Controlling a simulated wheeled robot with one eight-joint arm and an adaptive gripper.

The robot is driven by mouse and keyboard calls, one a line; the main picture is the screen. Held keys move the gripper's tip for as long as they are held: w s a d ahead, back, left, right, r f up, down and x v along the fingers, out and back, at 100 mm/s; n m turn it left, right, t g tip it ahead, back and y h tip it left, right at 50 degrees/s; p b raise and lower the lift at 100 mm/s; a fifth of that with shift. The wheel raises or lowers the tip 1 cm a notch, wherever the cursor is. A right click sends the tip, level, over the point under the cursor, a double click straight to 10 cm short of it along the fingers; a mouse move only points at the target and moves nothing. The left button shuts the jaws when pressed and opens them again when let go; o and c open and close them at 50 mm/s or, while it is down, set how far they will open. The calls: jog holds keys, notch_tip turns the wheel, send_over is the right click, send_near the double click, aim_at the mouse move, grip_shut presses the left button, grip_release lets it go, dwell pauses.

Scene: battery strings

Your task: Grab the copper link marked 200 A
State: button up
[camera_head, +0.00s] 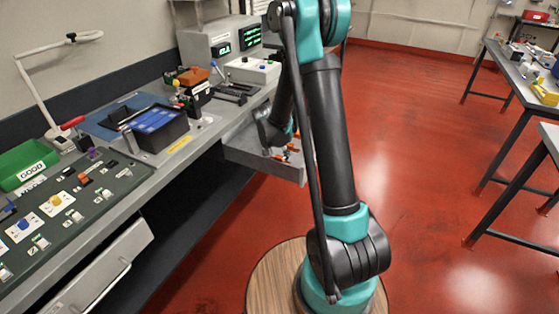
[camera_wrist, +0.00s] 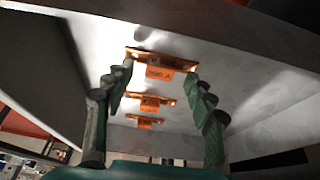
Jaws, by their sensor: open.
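Three copper links lie in a row in an open grey drawer (camera_head: 262,166). In the wrist view, the first link (camera_wrist: 148,54) is at the top, a second link (camera_wrist: 150,98) is at the middle, and a third link (camera_wrist: 146,121) is lower. Each has an orange label; the print is too small and blurred for me to tell surely which reads 200 A. My gripper (camera_wrist: 160,72) is open, its green fingers on either side of the top link, with nothing held. I cannot tell whether they touch it. In the head view, my arm partly hides the drawer and links.
The drawer's walls (camera_wrist: 275,125) stand close around my gripper. The workbench above holds a blue-topped battery box (camera_head: 157,128), a green GOOD bin (camera_head: 22,163) and a meter unit (camera_head: 215,45). The red floor to the right is clear up to other tables (camera_head: 520,75).

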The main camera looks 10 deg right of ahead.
jog(key=shift+x, duration=0.75)
grip_shut()
jog(key=shift+r, duration=0.1)
